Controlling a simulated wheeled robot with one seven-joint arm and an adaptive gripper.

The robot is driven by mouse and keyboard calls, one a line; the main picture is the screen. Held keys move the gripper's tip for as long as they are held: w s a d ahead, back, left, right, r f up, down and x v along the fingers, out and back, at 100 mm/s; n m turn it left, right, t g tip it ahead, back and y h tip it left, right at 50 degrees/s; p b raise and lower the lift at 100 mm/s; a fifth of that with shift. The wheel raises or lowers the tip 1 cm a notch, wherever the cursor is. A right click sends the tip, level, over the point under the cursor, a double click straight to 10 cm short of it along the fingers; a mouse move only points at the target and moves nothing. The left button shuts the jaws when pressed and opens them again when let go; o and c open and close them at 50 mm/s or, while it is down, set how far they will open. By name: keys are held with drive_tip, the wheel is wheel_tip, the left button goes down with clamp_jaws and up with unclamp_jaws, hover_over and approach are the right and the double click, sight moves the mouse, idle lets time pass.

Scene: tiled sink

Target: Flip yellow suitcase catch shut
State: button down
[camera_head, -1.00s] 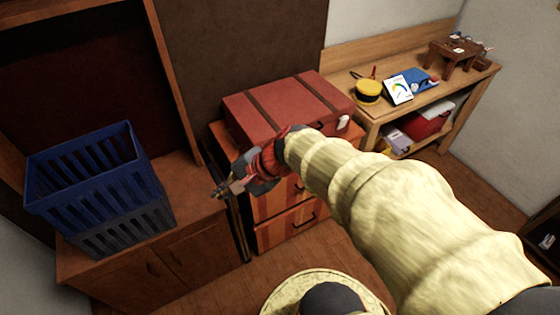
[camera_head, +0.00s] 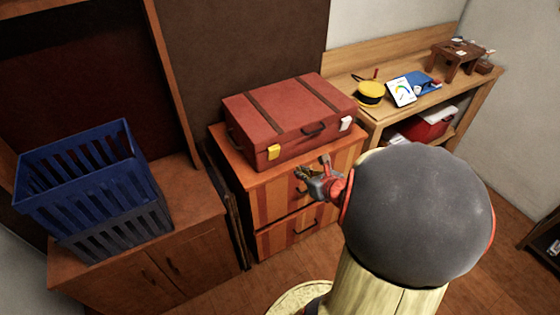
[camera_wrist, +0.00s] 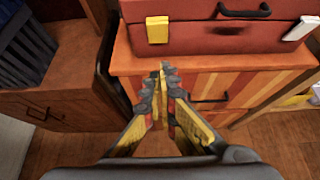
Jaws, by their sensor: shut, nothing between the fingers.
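The red suitcase (camera_head: 290,112) lies with its lid down on the striped wooden drawer unit (camera_head: 262,205). Its yellow catch (camera_head: 273,152) is on the front face, near the left corner. The yellow catch also shows in the wrist view (camera_wrist: 157,31), near the lid seam; I cannot tell whether it is fastened. A white catch (camera_head: 346,123) is near the right end, with a dark handle (camera_head: 314,130) between them. My gripper (camera_head: 302,174) is shut and empty, in front of the drawers. In the wrist view its fingertips (camera_wrist: 162,70) are below the yellow catch, apart from it.
A blue basket (camera_head: 85,180) stands on a wooden cabinet (camera_head: 185,230) at the left. At the right a wooden workbench (camera_head: 370,112) holds a yellow round item (camera_head: 370,92) and other small things. The space before the drawers is open floor.

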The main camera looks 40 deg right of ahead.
drive_tip(key=b, duration=0.5)
approach(275, 155)
wheel_tip(275, 155, down, 4)
drive_tip(key=w, duration=0.3)
drive_tip(key=shift+w+d+r, duration=0.4)
drive_tip(key=shift+w+d, duration=0.05)
drive_tip(key=r+p, duration=0.1)
drive_tip(key=p, duration=0.3)
drive_tip(key=shift+w+g, duration=0.35)
drive_tip(key=shift+g, duration=0.05)
drive_tip(key=shift+d+f, duration=0.1)
drive_tip(key=shift+f, duration=0.05)
